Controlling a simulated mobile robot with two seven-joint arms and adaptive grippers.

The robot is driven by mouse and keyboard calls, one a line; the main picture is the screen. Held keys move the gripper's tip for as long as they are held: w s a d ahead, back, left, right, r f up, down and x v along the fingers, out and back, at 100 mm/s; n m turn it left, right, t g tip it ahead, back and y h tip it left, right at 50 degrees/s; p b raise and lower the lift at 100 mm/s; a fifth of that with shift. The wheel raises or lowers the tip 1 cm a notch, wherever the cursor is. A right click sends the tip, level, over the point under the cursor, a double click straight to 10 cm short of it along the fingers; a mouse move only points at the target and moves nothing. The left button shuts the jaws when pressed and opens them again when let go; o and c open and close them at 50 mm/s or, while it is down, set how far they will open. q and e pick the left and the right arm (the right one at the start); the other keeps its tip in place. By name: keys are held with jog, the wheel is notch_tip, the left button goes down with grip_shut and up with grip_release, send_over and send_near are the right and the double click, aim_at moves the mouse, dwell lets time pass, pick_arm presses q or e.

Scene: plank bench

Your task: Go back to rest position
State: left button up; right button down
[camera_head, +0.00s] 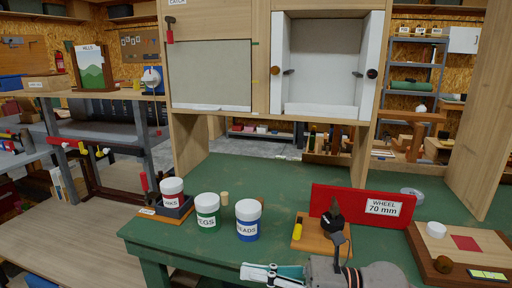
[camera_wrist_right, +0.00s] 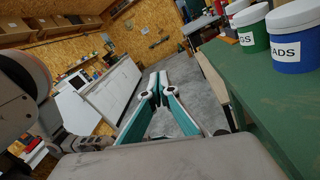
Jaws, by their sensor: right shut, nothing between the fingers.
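My right gripper (camera_head: 256,271) is low in the head view, near the front edge of the green bench (camera_head: 285,205), with its fingers pointing left. It is shut and empty. In the right wrist view its teal-sided fingers (camera_wrist_right: 160,85) meet over the grey floor, to the left of the bench edge. The blue-based jar (camera_head: 248,221) stands upright beyond the gripper in the head view, apart from it. My left gripper is not in view.
A green-based jar (camera_head: 207,212) and another white-lidded jar (camera_head: 172,190) stand left of the blue one. A red "WHEEL 70 mm" board (camera_head: 335,203) and a wooden block with a yellow piece (camera_head: 315,235) are at the right. An open white cabinet (camera_head: 322,60) is above.

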jog(key=w+d+f+m+t+h, duration=0.2)
jog(key=d+f+m+t+h, duration=0.4)
jog(key=m, duration=0.8)
jog(key=w+d+f+m+t+h, duration=0.1)
jog(key=d+f+m+t, duration=0.45)
jog(key=m, duration=0.85)
jog(key=s+d+f+m+g+h, duration=0.1)
jog(key=s+d+f+m+h, duration=0.1)
jog(key=s+f+m, duration=0.3)
jog(key=s+d+f+m+g+h, duration=0.1)
jog(key=s+d+f+m+h, duration=0.2)
jog(key=f, duration=1)
jog(key=s+d+f+m+g+h, duration=0.2)
jog(key=s+d+f+m+h, duration=0.1)
jog(key=s+f+m, duration=0.5)
jog(key=shift+s+d+f, duration=0.25)
jog(key=shift+d+f, duration=0.2)
jog(key=shift+f, duration=0.1)
